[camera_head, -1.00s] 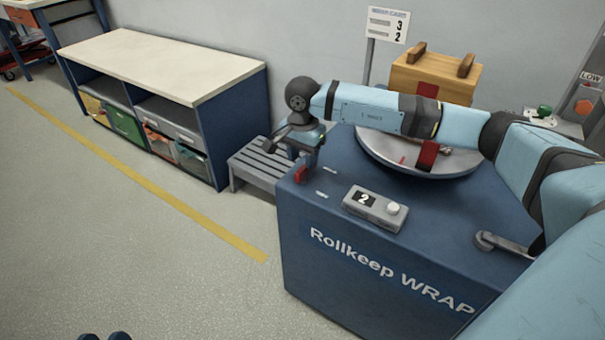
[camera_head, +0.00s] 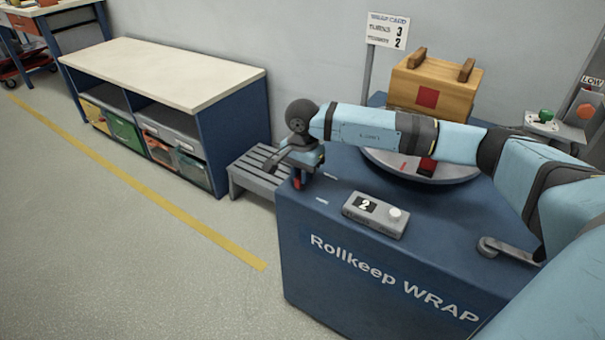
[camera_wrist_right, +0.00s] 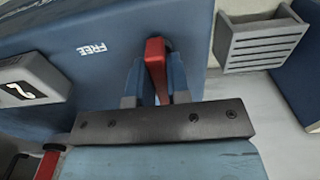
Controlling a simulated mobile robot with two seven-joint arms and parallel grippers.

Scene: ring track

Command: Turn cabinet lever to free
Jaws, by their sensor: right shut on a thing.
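The blue cabinet marked Rollkeep WRAP (camera_head: 330,270) stands right of centre in the head view. My right gripper (camera_head: 302,175) reaches down over that corner. In the right wrist view its two blue fingers (camera_wrist_right: 157,85) are shut on the red lever, one on each side. A white FREE label (camera_wrist_right: 91,50) lies on the cabinet top, left of the lever there and apart from it. My left gripper is out of view.
A grey counter box showing 2 (camera_head: 376,214) and a crank handle (camera_head: 508,249) are on the cabinet. A round turntable (camera_head: 390,169) lies partly under my right arm, near a wooden crate (camera_head: 436,82). A slatted grey stool (camera_head: 252,172) stands close left. The floor left is clear.

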